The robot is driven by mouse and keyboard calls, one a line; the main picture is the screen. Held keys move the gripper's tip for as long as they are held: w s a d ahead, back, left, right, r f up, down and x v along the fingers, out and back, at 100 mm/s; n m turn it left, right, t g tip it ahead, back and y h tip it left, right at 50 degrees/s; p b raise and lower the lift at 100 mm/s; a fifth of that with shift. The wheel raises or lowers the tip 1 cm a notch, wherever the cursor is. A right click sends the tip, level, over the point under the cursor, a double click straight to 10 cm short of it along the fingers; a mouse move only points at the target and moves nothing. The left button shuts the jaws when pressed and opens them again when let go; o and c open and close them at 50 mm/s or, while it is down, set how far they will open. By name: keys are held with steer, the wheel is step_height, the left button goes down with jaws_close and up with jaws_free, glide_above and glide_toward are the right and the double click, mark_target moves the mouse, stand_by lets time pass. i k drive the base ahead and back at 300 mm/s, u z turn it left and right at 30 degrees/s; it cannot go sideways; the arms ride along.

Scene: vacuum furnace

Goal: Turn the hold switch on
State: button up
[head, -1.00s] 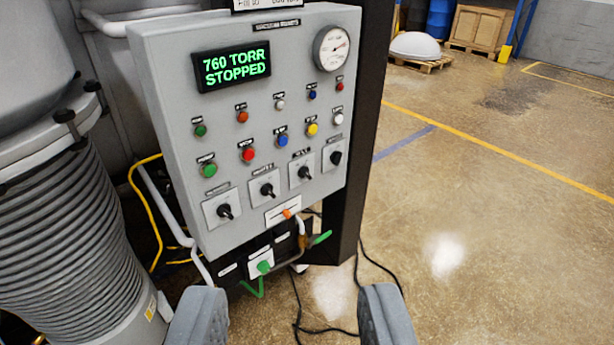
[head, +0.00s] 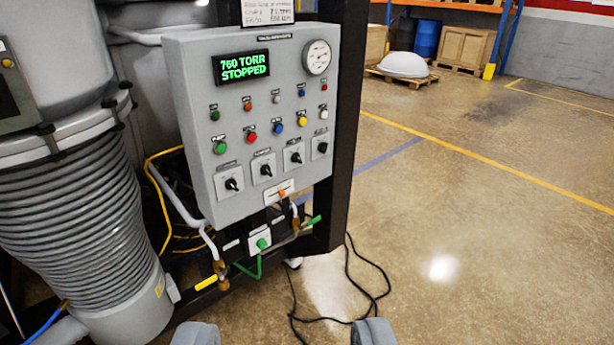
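The grey control panel (head: 200,120) stands left of centre in the head view. Its display (head: 241,67) reads 760 TORR STOPPED. A row of black rotary switches runs along its lower part: the first (head: 231,184), the second (head: 266,170), the third (head: 296,158) and the fourth (head: 322,147). Their labels are too small to read, so I cannot tell which is the hold switch. My gripper (head: 284,335) shows two grey fingertips at the bottom edge, wide apart with nothing between them. It is open and apart from the panel.
Above the switches are several coloured buttons and lamps and a round gauge (head: 317,57). Green-handled valves (head: 262,243) sit below the panel. A ribbed grey column (head: 75,225) stands at left. Black cables (head: 365,285) lie on the floor. Open floor lies to the right.

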mark_target(295, 156)
steer(key=z, duration=0.35)
steer(key=i, duration=1.25)
steer(key=u, duration=0.45)
